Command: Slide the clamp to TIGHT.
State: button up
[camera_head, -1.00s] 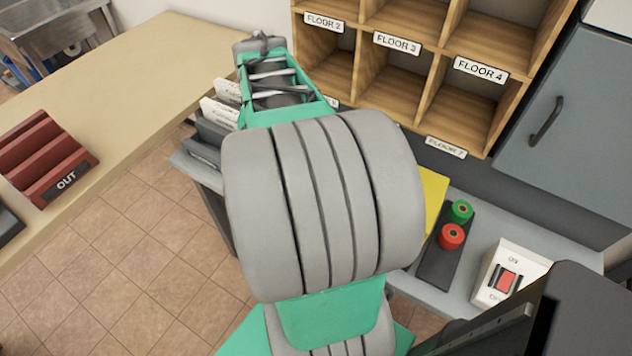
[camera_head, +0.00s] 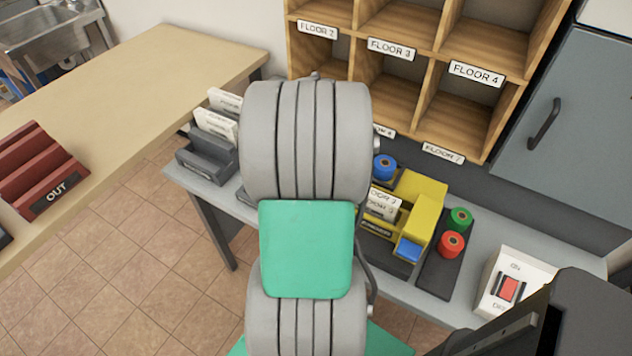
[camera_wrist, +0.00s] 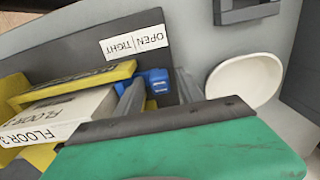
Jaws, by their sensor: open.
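The blue clamp (camera_wrist: 155,82) shows in the wrist view at the end of the yellow holder (camera_wrist: 75,82), below a white OPEN/TIGHT label (camera_wrist: 134,42). I cannot tell its exact setting. My gripper (camera_wrist: 160,84) is open, its two grey fingers on either side of the blue clamp; contact is unclear. White FLOOR cards (camera_wrist: 55,118) sit in the holder. In the head view the yellow holder (camera_head: 424,196) is on the grey bench, with a blue block (camera_head: 408,250) at its front. My arm hides my gripper there.
Beside the holder are a green spool (camera_head: 460,218), a red spool (camera_head: 452,244) and an ON/OFF switch box (camera_head: 515,282). A blue spool (camera_head: 384,166) is behind it. Wooden pigeonholes (camera_head: 410,85) stand behind. A round white dish (camera_wrist: 245,80) is right of my fingers.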

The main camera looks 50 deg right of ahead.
grip_shut()
